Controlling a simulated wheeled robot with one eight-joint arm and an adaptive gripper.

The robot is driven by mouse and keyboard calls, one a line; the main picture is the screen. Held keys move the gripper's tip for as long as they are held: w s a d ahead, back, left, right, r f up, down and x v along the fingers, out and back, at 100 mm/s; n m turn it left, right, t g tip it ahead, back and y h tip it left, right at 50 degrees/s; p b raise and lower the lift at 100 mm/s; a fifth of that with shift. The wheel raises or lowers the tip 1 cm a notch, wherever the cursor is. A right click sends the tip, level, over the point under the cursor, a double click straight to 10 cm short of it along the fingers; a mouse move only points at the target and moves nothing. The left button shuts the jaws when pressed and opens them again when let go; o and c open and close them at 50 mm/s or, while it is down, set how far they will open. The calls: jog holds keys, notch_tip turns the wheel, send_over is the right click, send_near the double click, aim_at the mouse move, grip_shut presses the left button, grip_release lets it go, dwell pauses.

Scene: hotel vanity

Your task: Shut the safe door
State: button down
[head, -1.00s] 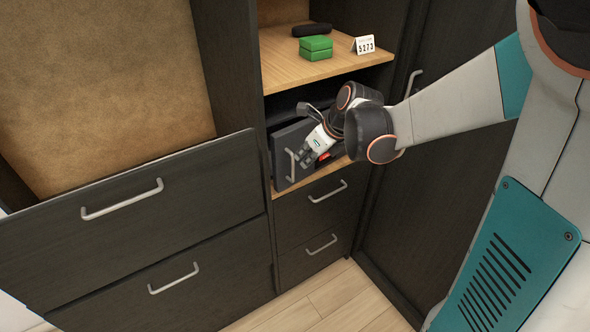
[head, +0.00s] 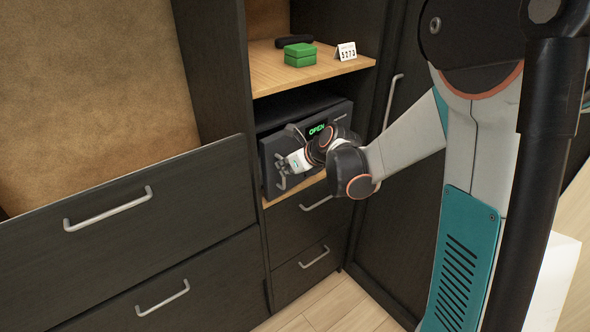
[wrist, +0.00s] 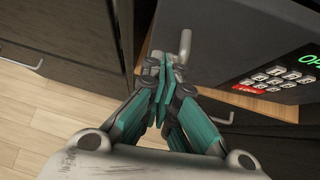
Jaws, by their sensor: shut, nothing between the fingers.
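The dark safe (head: 308,106) stands in the cabinet cubby. Its door (head: 270,153) sits at or close to the safe's front; I cannot tell whether a small gap is left. The green display (head: 316,129) on the door reads OPEN. A grey handle (head: 281,176) is at the door's left side, and it also shows in the wrist view (wrist: 185,45). My gripper (head: 287,165) is shut and empty, with its fingertips (wrist: 165,65) close to the handle; I cannot tell whether they touch. My wrist hides part of the door's keypad (wrist: 277,76) in the head view.
A wooden shelf (head: 272,72) above holds a green box (head: 300,55), a black case (head: 294,42) and a number card (head: 346,51). Drawers with handles (head: 316,203) lie below. A tall door with a handle (head: 392,100) stands at the right.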

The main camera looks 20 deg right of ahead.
aim_at(270, 152)
jog(key=shift+w+a, duration=0.3)
jog(key=shift+w, duration=0.35)
jog(key=shift+w+a, duration=0.3)
jog(key=shift+w, duration=0.3)
jog(key=w, duration=0.1)
jog(key=w+a, duration=0.1)
jog(key=w, duration=0.1)
jog(key=w+a, duration=0.1)
jog(key=shift+w, duration=0.25)
jog(key=shift+w+r, duration=0.1)
jog(key=shift+r, duration=0.1)
jog(key=shift+a, duration=0.1)
